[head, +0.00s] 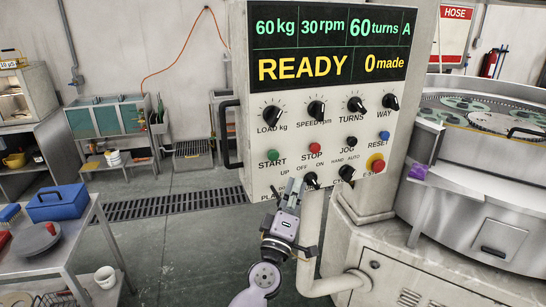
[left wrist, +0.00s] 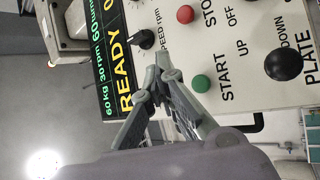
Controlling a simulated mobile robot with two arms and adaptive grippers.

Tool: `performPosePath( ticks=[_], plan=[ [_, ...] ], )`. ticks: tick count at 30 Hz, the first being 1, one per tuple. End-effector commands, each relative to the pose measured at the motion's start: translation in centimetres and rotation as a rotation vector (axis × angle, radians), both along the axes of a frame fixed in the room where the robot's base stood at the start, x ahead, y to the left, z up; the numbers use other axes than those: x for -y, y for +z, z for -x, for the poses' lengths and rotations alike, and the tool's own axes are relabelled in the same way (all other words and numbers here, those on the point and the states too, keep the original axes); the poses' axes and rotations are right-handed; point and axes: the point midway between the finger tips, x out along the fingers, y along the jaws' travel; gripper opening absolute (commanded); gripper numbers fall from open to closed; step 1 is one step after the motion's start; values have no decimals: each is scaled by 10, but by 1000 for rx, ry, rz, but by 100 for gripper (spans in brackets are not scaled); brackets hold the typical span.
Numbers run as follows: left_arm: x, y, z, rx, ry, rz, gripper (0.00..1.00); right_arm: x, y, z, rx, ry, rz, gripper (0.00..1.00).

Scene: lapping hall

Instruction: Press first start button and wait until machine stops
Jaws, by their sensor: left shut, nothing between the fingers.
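The control panel (head: 330,140) of the machine faces me, with a display (head: 330,50) reading READY, 0 made, 60 kg, 30 rpm and 60 turns. The green START button (head: 273,155) is at the left of the button row; it also shows in the left wrist view (left wrist: 201,83). My left gripper (head: 293,184) is shut and empty, in front of the panel, below and right of the START button in the head view. In the left wrist view its fingertips (left wrist: 164,60) appear up and left of the green button, apart from it. Part of the lower panel is hidden behind the gripper.
The red STOP button (head: 315,148), several black knobs, the blue RESET button (head: 384,135) and the red emergency stop (head: 377,165) are close by. The round lapping machine (head: 470,150) stands at right. A table with a blue toolbox (head: 57,203) stands at left.

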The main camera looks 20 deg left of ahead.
Motion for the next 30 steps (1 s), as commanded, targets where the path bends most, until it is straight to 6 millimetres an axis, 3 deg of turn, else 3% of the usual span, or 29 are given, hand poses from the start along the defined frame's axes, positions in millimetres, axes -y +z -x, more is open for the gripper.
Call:
performPosePath(
  ticks=[4,17,30],
  plan=[
    [-1,13,2,19,-3,21,0,0,1,0,0,0,0,33],
    [-4,12,-1,19,-1,20,0,0,-1,-1,2,0,0,33],
    [-40,10,-44,21,0,20,0,0,-23,-1,2,0,0,33]
  ],
)
